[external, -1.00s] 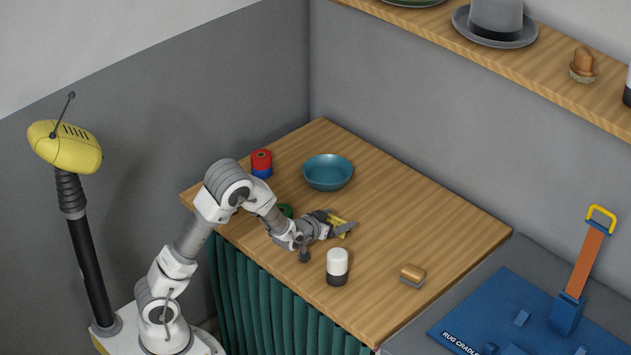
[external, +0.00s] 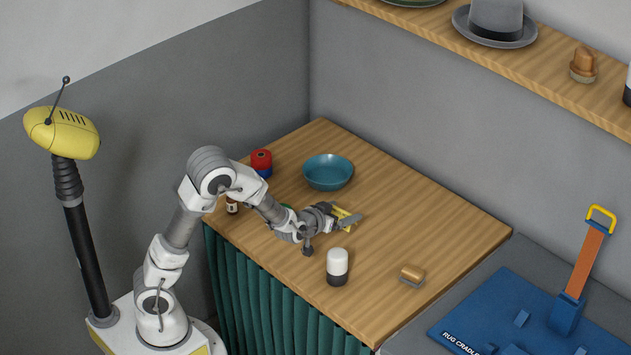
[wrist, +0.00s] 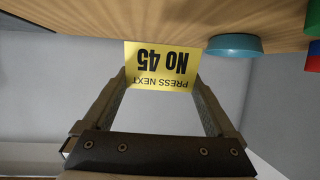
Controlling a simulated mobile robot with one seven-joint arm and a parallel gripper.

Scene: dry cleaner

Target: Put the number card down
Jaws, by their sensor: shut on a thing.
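The number card (wrist: 160,66) is yellow with black print reading "PRESS NEXT No 45", upside down in the wrist view. My gripper (external: 345,219) is shut on it, with one finger at each side edge of the card. In the external view only part of the yellow card (external: 343,213) shows, beside the fingers. My gripper is low over the wooden table (external: 420,225), between the teal bowl and the white-and-black container. I cannot tell whether the card touches the table.
A teal bowl (external: 328,172) stands behind my gripper. A white-and-black container (external: 337,267) is close in front, and a brush (external: 412,275) lies to the right. A red-and-blue spool (external: 261,163) and small bottle (external: 232,206) are at left. The table's right middle is clear.

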